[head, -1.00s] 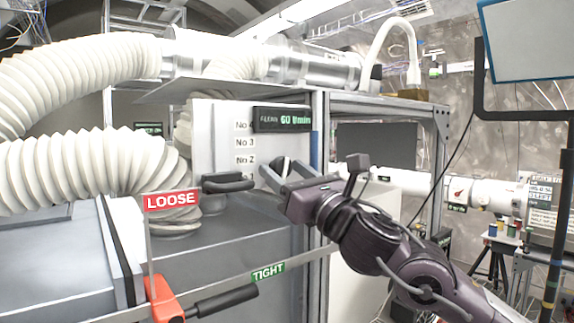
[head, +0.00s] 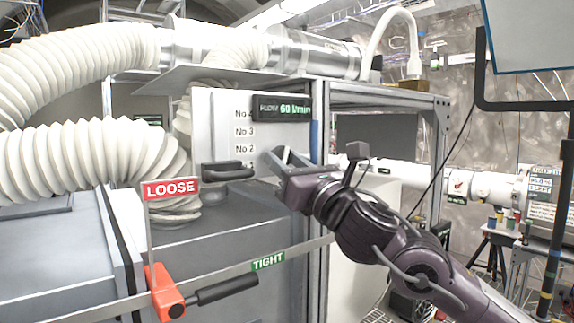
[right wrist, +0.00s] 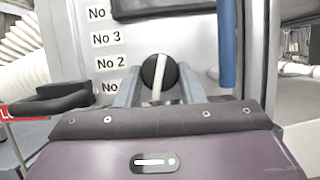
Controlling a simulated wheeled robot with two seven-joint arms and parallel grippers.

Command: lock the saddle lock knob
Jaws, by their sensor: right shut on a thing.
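A round black knob (right wrist: 158,72) with a pale stripe sits on the white panel in the right wrist view, between my right fingers. My right gripper (right wrist: 158,88) is shut on this black knob. In the head view my right gripper (head: 284,156) is at the panel's lower right, and its fingers mostly hide the knob. An orange clamp (head: 163,292) with a black handle sits on a rail between a red LOOSE label (head: 171,188) and a green TIGHT label (head: 268,261). No label names the saddle lock knob, so I cannot tell which part it is. My left gripper is not in view.
A black handle (head: 228,171) juts out left of my right gripper. Number labels and a flow display (head: 282,108) are on the panel. A blue strip (right wrist: 227,45) and a metal post stand close on the right. White ribbed hoses (head: 85,165) fill the left.

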